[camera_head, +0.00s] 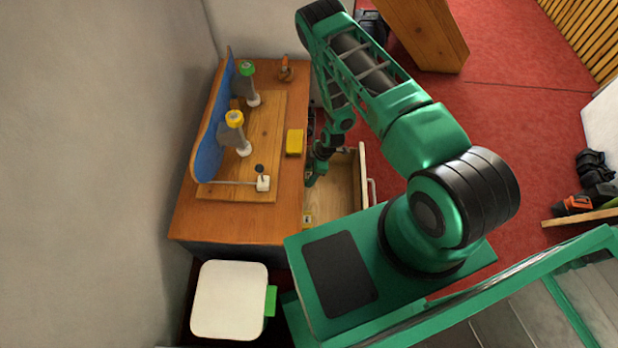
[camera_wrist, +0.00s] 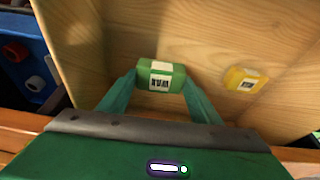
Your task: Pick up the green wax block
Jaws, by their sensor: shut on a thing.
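The green wax block (camera_wrist: 177,77) shows in the wrist view with a white barcode label on it. My gripper (camera_wrist: 160,84) has one finger at each side of the block and is shut on it. The block is over the wooden floor of an open drawer (camera_wrist: 205,25); I cannot tell whether it touches the floor. In the head view my gripper (camera_head: 315,172) reaches into the left part of the drawer (camera_head: 340,195), and the green block is hidden there by my arm.
A yellow labelled block (camera_wrist: 245,80) lies in the drawer to the right; it also shows in the head view (camera_head: 307,219). Drawer walls surround my gripper.

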